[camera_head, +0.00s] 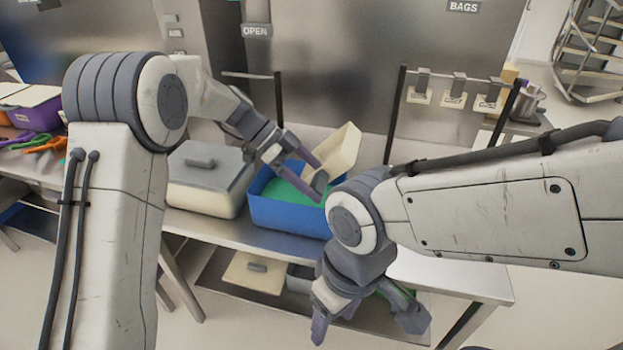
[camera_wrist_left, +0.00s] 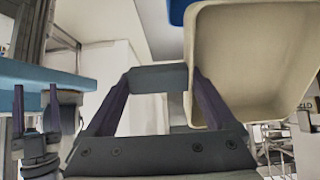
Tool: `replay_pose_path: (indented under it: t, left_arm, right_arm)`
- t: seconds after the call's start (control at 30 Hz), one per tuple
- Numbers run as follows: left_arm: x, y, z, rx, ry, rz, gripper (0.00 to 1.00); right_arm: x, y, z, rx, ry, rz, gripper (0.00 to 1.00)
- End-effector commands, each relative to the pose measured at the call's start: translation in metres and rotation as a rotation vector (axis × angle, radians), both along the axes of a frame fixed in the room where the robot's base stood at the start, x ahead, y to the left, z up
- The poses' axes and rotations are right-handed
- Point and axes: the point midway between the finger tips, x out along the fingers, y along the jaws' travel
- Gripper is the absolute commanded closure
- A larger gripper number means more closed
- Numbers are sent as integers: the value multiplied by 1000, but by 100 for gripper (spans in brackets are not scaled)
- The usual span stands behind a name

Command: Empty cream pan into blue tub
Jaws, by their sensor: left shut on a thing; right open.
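The cream pan (camera_head: 339,150) is tilted over the right back part of the blue tub (camera_head: 288,213) in the head view. My left gripper (camera_head: 309,178) is shut on the pan's wall. In the left wrist view the cream pan (camera_wrist_left: 255,60) fills the upper right, with its wall at my left gripper's right finger (camera_wrist_left: 160,100). Its visible inside looks bare. Green material (camera_head: 285,191) lies in the tub. My right gripper (camera_head: 366,322) is open and empty, low in front of the bench. My right arm hides the tub's right end.
A cream container with a grey lid (camera_head: 206,178) stands on the steel bench left of the tub. A rack with hanging tags (camera_head: 453,95) stands behind at the right. The bench's front right is clear.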

Motion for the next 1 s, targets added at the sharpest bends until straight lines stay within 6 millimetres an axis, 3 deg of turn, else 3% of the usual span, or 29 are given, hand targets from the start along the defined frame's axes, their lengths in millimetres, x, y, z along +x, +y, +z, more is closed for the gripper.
replay_pose_path:
  t: [0.13,0.43,0.73,1.0]
  left_arm:
    - [-3,-7,-1,125,-43,-3,66]
    - [-3,-9,-3,155,-51,-3,66]
    - [-7,-18,-15,444,-143,-3,66]
    - [-6,-18,-19,468,-153,0,66]
  right_arm:
    - [0,0,3,0,0,0,38]
    - [0,0,4,0,0,0,38]
    - [0,0,27,0,0,0,38]
    - [0,0,25,0,0,0,38]
